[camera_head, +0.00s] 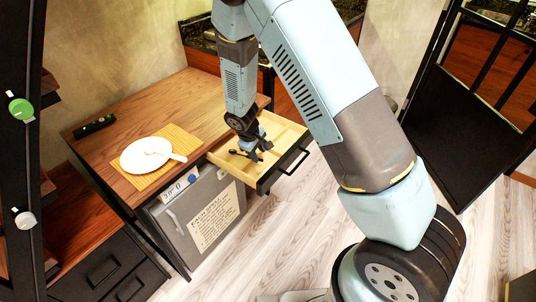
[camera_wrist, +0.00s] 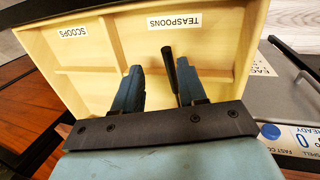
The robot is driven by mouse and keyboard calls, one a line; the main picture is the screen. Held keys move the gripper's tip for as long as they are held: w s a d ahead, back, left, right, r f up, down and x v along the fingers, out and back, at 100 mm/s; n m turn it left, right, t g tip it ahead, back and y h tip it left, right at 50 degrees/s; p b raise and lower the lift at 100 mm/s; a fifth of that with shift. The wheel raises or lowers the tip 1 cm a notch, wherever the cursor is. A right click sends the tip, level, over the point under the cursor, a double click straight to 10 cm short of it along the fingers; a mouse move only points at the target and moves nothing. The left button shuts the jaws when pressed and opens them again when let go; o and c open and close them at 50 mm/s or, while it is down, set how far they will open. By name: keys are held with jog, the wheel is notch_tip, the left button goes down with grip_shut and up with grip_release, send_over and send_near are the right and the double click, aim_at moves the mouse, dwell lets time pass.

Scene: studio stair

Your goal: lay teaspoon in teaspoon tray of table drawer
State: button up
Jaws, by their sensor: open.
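The table drawer (camera_head: 285,132) is pulled open at the table's right side, and my gripper (camera_head: 256,153) is over it, pointing down. In the wrist view, the pale wooden drawer has divided compartments. The teaspoon tray (camera_wrist: 220,48) bears the label TEASPOONS, and the one to its left is labelled SCOOPS. My gripper (camera_wrist: 158,68) is open, its blue fingers apart over the drawer. A thin dark handle (camera_wrist: 171,68), probably the teaspoon's, shows between the fingers, close to the right one. It reaches into the teaspoon tray; its lower end is hidden, and I cannot tell whether it touches the finger.
A white plate (camera_head: 140,160) with a light utensil across it lies on a yellow mat (camera_head: 183,140) on the wooden table (camera_head: 130,110). A black object (camera_head: 94,126) lies at the table's back left. A grey appliance (camera_head: 190,215) stands underneath. Pale floor (camera_head: 290,230) is free in front.

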jog(key=shift+s+a+r, duration=0.1)
jog(key=shift+a+r, duration=0.15)
jog(key=v, duration=1.3)
